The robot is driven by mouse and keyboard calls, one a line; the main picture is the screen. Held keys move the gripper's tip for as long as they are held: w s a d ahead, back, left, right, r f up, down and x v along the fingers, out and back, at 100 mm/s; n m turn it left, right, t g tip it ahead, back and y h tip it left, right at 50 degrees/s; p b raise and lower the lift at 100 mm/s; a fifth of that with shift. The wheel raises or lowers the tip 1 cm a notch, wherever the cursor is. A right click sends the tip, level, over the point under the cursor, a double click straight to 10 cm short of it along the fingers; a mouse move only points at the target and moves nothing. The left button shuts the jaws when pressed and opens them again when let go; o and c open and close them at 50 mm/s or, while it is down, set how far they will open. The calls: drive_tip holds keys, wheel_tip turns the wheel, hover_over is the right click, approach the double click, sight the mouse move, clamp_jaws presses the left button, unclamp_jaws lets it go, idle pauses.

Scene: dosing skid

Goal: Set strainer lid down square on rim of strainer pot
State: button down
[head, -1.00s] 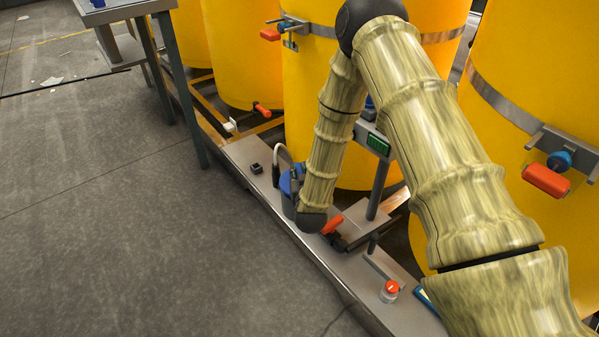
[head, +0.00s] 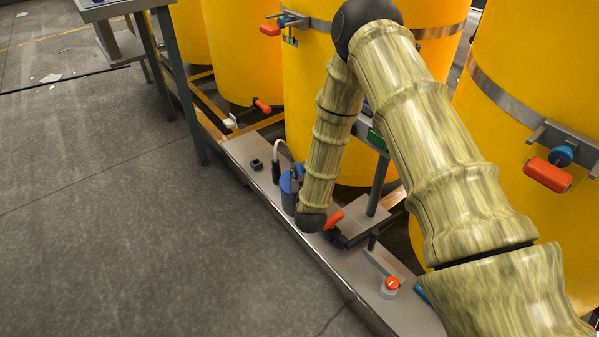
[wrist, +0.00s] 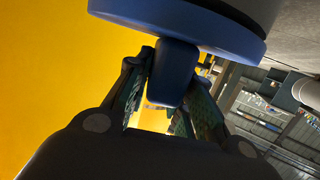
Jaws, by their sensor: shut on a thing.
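In the wrist view my gripper (wrist: 163,95) is shut on the blue handle (wrist: 173,70) of the strainer lid. The lid's blue disc (wrist: 190,25) spans the top of that view, with a grey rounded body just beyond it. I cannot tell whether the lid touches that body or sits square. In the head view a blue-topped, dark-bodied vessel (head: 287,187), perhaps the strainer pot with the lid, stands on the skid beside my wrist. My arm hides part of it, and my gripper is hidden there.
The narrow grey skid (head: 345,270) carries an orange-handled valve (head: 333,219), a red-and-white knob (head: 390,286), a small black box (head: 257,165) and a post with a green display. Yellow tanks (head: 240,60) stand close behind.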

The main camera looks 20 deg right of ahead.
drive_tip(key=shift+f, duration=0.2)
drive_tip(key=c, duration=1.2)
unclamp_jaws()
drive_tip(key=shift+o, duration=0.2)
drive_tip(key=v, duration=1.2)
drive_tip(key=shift+s+a+f, duration=0.1)
